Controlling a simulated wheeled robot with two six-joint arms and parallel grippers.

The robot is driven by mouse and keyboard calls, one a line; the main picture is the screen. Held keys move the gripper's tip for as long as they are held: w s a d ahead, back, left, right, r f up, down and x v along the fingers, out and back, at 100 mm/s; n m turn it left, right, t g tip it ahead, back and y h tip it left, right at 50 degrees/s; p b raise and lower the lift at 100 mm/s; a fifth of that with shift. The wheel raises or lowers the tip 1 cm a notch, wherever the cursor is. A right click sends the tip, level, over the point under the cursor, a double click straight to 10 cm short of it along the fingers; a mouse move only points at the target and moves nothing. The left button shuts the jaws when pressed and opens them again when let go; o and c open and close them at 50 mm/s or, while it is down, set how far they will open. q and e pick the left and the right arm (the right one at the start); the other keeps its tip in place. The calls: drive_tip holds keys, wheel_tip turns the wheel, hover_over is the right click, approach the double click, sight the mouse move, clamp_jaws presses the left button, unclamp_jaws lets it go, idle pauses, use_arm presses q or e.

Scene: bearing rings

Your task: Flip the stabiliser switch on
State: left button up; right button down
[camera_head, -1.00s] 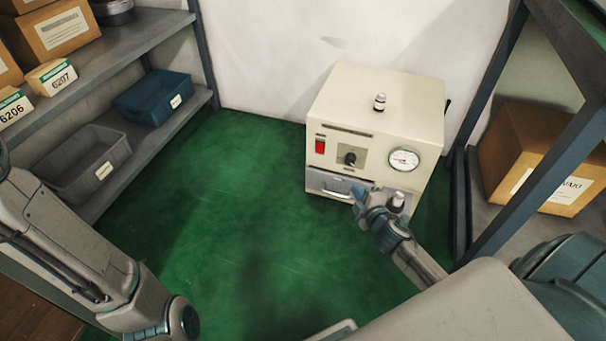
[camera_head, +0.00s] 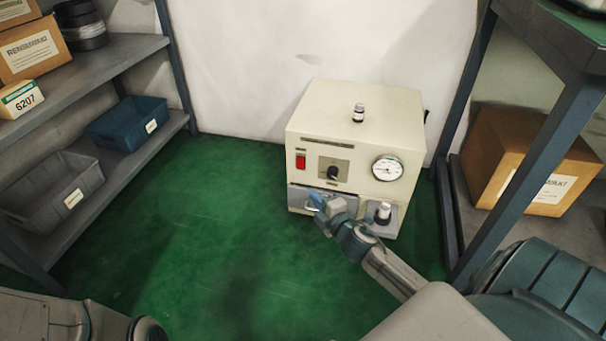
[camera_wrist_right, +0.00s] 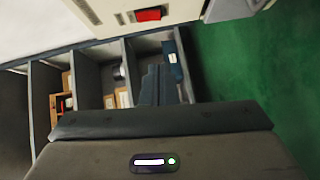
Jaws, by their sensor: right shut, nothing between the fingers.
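The stabiliser is a cream box (camera_head: 330,125) standing on the green floor against the white wall. Its red switch (camera_head: 300,162) is at the upper left of the front, left of a black knob (camera_head: 333,172) and a round gauge (camera_head: 387,168). In the right wrist view the red switch (camera_wrist_right: 148,15) shows at the top edge. I cannot tell which way it is set. My right gripper (camera_head: 317,202) is shut and empty. In the head view it appears over the grey drawer front, below the switch and knob. My left gripper is out of view.
Shelves with a blue bin (camera_head: 125,122) and grey bin (camera_head: 52,190) line the left. A blue post (camera_head: 464,150) stands at right. Floor left of the box is clear.

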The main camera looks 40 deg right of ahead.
approach(298, 167)
drive_tip(key=w+a, duration=0.3)
drive_tip(key=w, duration=0.1)
drive_tip(key=w+d, duration=0.1)
drive_tip(key=w+d+b, duration=0.1)
drive_tip(key=d, duration=0.1)
drive_tip(key=shift+f+b, duration=0.2)
drive_tip(key=shift+b, duration=0.1)
drive_tip(key=shift+w+d, duration=0.15)
drive_tip(key=shift+d, duration=0.1)
drive_tip(key=shift+f, duration=0.1)
